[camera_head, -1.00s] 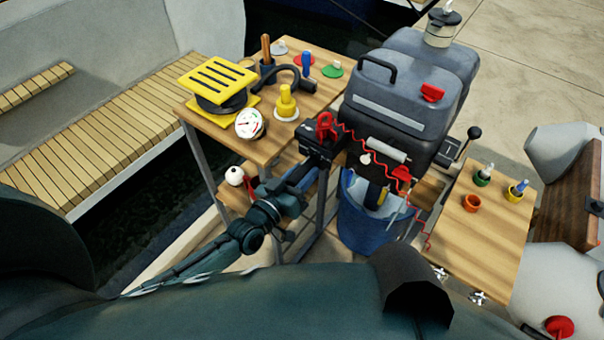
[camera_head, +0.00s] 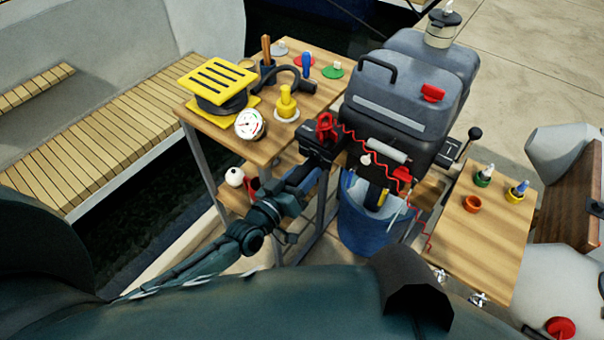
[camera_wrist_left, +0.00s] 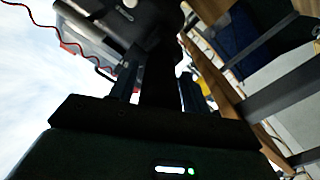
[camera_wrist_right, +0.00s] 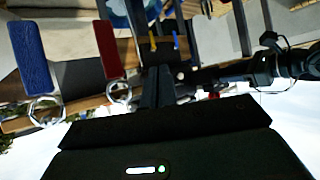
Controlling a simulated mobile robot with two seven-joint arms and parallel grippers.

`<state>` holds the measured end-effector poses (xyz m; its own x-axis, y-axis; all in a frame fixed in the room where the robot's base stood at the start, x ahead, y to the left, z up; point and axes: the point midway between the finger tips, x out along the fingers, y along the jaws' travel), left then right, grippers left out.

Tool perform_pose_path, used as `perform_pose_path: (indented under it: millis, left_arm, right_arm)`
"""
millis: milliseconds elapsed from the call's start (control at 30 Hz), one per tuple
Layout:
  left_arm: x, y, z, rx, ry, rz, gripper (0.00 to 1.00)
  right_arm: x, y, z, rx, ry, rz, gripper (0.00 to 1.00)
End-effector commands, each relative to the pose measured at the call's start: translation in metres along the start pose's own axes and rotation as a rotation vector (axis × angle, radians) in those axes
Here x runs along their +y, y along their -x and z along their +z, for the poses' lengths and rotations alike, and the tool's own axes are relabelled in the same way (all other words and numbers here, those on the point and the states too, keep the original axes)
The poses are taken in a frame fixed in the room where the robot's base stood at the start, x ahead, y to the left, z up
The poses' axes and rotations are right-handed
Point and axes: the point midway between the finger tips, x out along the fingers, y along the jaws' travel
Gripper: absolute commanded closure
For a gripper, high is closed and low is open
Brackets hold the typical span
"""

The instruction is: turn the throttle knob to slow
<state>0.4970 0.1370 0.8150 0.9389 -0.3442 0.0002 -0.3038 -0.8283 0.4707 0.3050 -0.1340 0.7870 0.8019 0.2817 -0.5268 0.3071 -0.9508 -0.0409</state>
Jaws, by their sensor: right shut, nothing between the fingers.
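The dark outboard motor (camera_head: 402,98) stands in the middle of the head view. A black tiller block with a red clip (camera_head: 325,127) sticks out at its left front. My left gripper (camera_head: 303,178) is at the lower end of this tiller, where the throttle knob itself is hidden or too dark to make out. In the left wrist view a dark tiller part (camera_wrist_left: 158,75) lies between my fingers; I cannot tell whether they press on it. My right gripper is outside the head view; in the right wrist view its fingers (camera_wrist_right: 156,88) are shut and empty.
A wooden table (camera_head: 208,126) at the left holds a gauge (camera_head: 250,124) and yellow parts. A blue bucket (camera_head: 365,235) stands below the motor. A red coiled cord (camera_head: 424,222) hangs in front. A second wooden table (camera_head: 480,250) is at the right, its front part clear.

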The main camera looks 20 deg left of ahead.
Motion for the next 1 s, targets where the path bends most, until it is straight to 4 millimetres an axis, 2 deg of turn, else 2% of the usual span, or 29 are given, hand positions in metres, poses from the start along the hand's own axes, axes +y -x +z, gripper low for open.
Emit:
perform_pose_path:
  millis: [100, 333, 467, 800, 1000]
  left_arm:
    - [0.000, 0.000, 0.000, 0.001, -0.001, 0.000, 0.44]
    - [0.000, 0.001, 0.000, 0.001, -0.002, 0.000, 0.44]
    - [-0.001, 0.012, 0.000, 0.000, -0.003, -0.001, 0.44]
    - [-0.001, 0.084, 0.001, -0.003, -0.002, -0.001, 0.44]
    - [-0.001, 0.118, 0.001, -0.002, -0.003, -0.001, 0.44]
  right_arm:
    - [0.000, 0.000, 0.000, 0.000, 0.000, 0.000, 1.00]
    - [0.000, 0.000, 0.000, -0.001, 0.000, 0.000, 1.00]
    - [0.000, 0.000, 0.000, -0.001, 0.000, 0.001, 1.00]
    - [0.001, -0.001, 0.001, 0.001, 0.001, 0.001, 1.00]
    - [0.001, -0.002, 0.001, 0.004, 0.001, 0.001, 1.00]
